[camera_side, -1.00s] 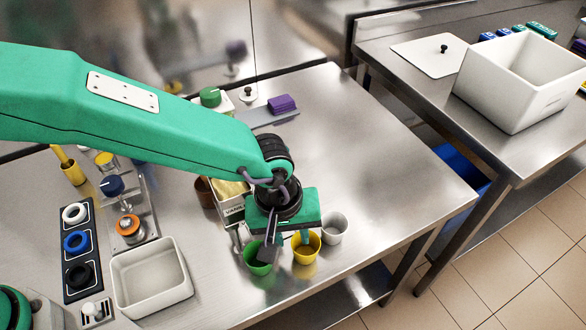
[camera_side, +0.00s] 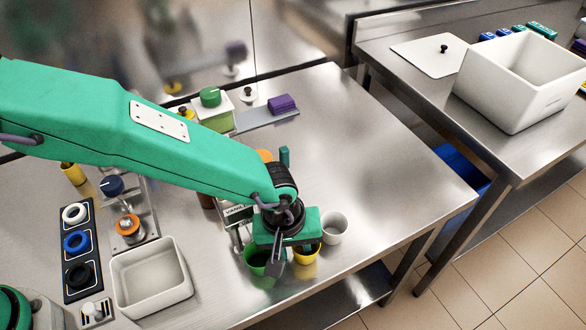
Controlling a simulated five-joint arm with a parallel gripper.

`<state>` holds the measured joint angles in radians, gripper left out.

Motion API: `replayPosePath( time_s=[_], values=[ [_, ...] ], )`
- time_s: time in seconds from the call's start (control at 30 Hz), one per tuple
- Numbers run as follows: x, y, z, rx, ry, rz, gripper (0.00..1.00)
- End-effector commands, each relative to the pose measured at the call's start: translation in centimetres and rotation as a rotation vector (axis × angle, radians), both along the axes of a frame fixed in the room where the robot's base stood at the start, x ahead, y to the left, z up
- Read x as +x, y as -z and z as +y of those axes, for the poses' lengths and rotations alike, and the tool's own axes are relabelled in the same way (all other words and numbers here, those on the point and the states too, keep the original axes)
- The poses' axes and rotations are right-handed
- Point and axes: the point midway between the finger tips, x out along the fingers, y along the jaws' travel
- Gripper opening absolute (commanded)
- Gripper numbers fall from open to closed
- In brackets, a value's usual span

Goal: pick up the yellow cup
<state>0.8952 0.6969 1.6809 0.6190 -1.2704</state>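The yellow cup (camera_side: 307,257) stands near the front edge of the steel table, partly hidden by my gripper. My gripper (camera_side: 288,258) is low over it, pointing down. One dark finger shows between the yellow cup and the green cup (camera_side: 256,262). The other finger is mostly hidden, so I cannot tell how far apart the fingers are or whether they touch the yellow cup. The green cup is on the left, partly covered by the gripper. A white cup (camera_side: 334,228) stands close on the right.
A white tub (camera_side: 152,278) and a panel with several rings (camera_side: 79,245) lie on the left. The table's right half is clear. A second table holds a white bin (camera_side: 520,80).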

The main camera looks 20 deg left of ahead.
Motion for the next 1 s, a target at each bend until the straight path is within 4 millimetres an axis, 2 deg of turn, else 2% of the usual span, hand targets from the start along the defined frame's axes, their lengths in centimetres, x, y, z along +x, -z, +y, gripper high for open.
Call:
replayPosePath(
  time_s=[0.3,0.47,0.5,1.0],
  values=[
    [0.00,-0.04,0.00,0.000,0.000,0.000,0.30],
    [0.00,-0.04,0.00,0.000,0.000,0.000,0.01],
    [0.00,-0.04,0.00,0.000,0.000,0.000,0.00],
    [0.00,-0.22,0.00,0.000,0.000,0.000,0.00]
  ],
)
